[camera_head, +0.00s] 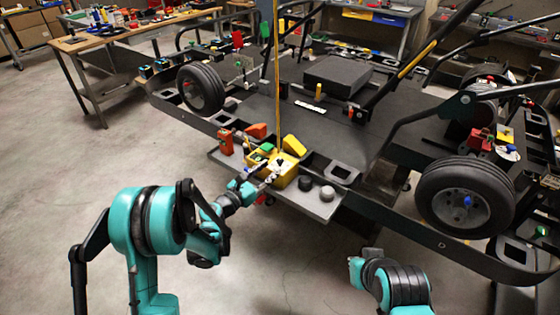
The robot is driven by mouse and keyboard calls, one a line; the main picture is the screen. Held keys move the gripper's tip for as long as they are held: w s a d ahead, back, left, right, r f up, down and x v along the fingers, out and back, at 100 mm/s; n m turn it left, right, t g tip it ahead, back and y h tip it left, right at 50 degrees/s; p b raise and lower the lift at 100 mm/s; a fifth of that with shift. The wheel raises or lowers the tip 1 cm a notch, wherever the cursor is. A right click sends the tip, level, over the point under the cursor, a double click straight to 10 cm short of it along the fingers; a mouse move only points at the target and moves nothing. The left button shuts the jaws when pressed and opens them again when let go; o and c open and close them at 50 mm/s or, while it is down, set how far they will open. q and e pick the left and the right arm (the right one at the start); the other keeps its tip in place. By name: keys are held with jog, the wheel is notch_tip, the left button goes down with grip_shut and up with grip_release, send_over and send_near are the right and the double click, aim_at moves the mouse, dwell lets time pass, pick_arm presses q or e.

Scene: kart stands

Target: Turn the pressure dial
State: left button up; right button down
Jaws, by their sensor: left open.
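A yellow box-shaped unit (290,176) stands on a grey tray (318,206) at the front of the kart. It has a small dark part on top, and I cannot clearly make out the pressure dial. My left gripper (270,174) is open and reaches to the left side of the yellow unit, overlapping it in the view. Whether it touches is too small to tell. My right arm shows at the lower right, and its gripper (355,268) is far from the unit; its fingers cannot be made out.
A thin yellow pole (276,80) rises behind the unit. Kart wheels (466,197) flank the frame. The floor in front is clear.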

aim_at(278, 162)
pick_arm(q)
jog(key=b+x, duration=0.1)
jog(key=x, duration=0.5)
jog(key=shift+w+d, duration=0.15)
jog(key=shift+w, duration=0.1)
grip_shut()
